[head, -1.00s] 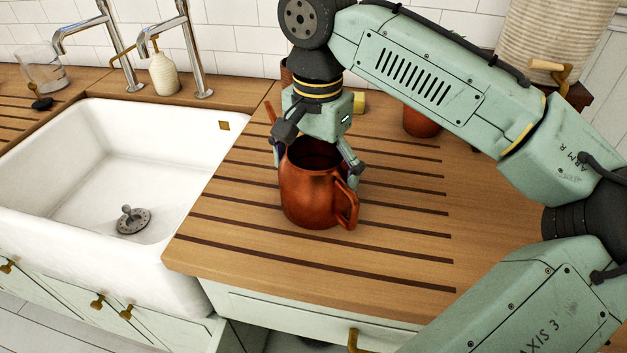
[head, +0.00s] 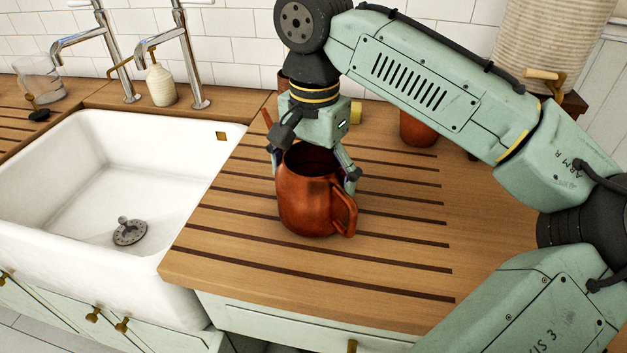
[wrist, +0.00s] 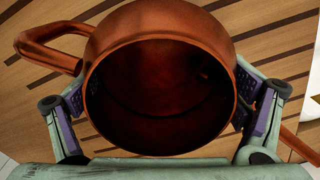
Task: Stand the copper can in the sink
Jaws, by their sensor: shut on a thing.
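The copper can (head: 308,202) is a copper-coloured mug shape with a handle, upright over the grooved wooden worktop right of the sink. My gripper (head: 314,174) is shut on it from above, one finger on each side of the body. The wrist view looks into the dark, empty-looking mouth of the copper can (wrist: 160,85), with a finger pad pressed at its left and right. Its handle points up-left there. I cannot tell whether its base touches the wood. The white sink (head: 175,125) is at the left, with a metal strainer (head: 129,231) on its floor.
Two chrome taps (head: 187,60) and a ribbed cream bottle (head: 161,85) stand behind the sink. A clear glass (head: 40,80) is at the far left. A terracotta pot (head: 418,128) and a yellow item (head: 356,112) stand behind the can.

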